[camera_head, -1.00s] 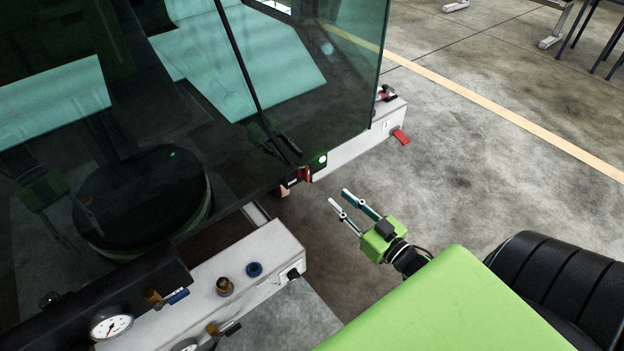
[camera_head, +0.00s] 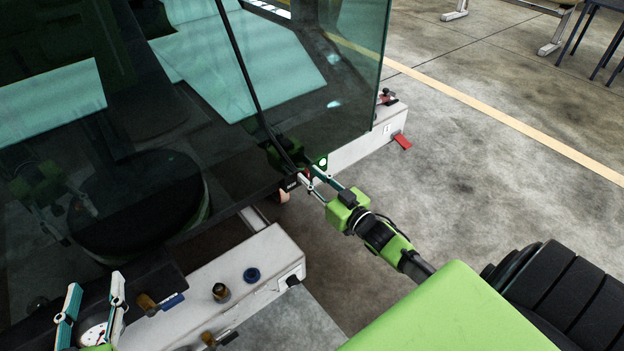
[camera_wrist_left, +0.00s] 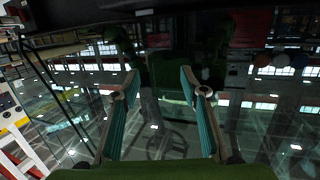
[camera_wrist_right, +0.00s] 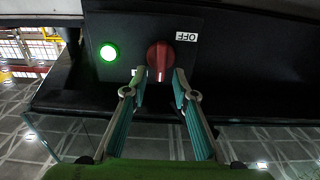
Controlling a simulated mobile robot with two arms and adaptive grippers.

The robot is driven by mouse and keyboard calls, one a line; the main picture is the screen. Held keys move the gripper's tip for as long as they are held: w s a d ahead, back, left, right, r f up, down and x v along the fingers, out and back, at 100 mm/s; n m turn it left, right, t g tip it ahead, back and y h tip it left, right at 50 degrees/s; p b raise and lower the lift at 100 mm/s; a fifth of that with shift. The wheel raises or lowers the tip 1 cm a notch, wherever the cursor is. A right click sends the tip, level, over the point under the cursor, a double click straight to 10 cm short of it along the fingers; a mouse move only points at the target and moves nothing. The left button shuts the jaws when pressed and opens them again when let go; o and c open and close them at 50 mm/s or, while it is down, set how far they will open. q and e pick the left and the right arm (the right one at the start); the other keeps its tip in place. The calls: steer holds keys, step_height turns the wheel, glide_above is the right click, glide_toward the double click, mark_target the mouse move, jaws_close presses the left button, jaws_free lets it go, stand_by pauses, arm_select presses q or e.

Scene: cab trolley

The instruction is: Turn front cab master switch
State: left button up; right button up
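The front cab master switch is a red rotary knob (camera_wrist_right: 160,60) on a black panel (camera_wrist_right: 128,30), seen in the right wrist view. Its white mark stands roughly vertical in that picture, and an OFF label (camera_wrist_right: 187,37) sits beside it. A green lamp (camera_wrist_right: 109,52) is lit to its left. My right gripper (camera_wrist_right: 160,82) is open, its fingertips close to the knob on either side of its lower part; contact cannot be told. In the head view the right gripper (camera_head: 318,182) is at the cab's lower corner and partly hides the knob. My left gripper (camera_head: 93,292) is open and empty at lower left.
The cab glass (camera_head: 330,70) rises directly above the panel. A white beam (camera_head: 240,265) with knobs and a gauge (camera_head: 95,335) lies at lower left.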

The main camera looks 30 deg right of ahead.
arm_select(q)
steer(key=shift+r, duration=0.25)
arm_select(e)
steer(key=shift+w, duration=0.15)
jaws_close()
arm_select(q)
steer(key=shift+f, duration=0.1)
steer(key=s+a+f+g+y+p, duration=0.25)
steer(key=s+f+g, duration=0.35)
steer(key=f, duration=0.4)
steer(key=w+d+r+t+h+b, duration=0.2)
steer(key=w+r+t, duration=0.3)
steer(key=r, duration=0.3)
steer(key=shift+w+r, duration=0.2)
steer(key=shift+w, duration=0.1)
arm_select(e)
steer(key=shift+a+f+n, duration=0.35)
steer(key=shift+n, duration=2.7)
steer(key=shift+a+f+n, duration=0.3)
steer(key=shift+f+n, duration=0.05)
steer(key=shift+n, duration=2.65)
steer(key=shift+a+f+n, duration=0.35)
steer(key=shift+n, duration=2.7)
arm_select(q)
steer(key=shift+d+h, duration=0.1)
steer(key=shift+h, duration=0.15)
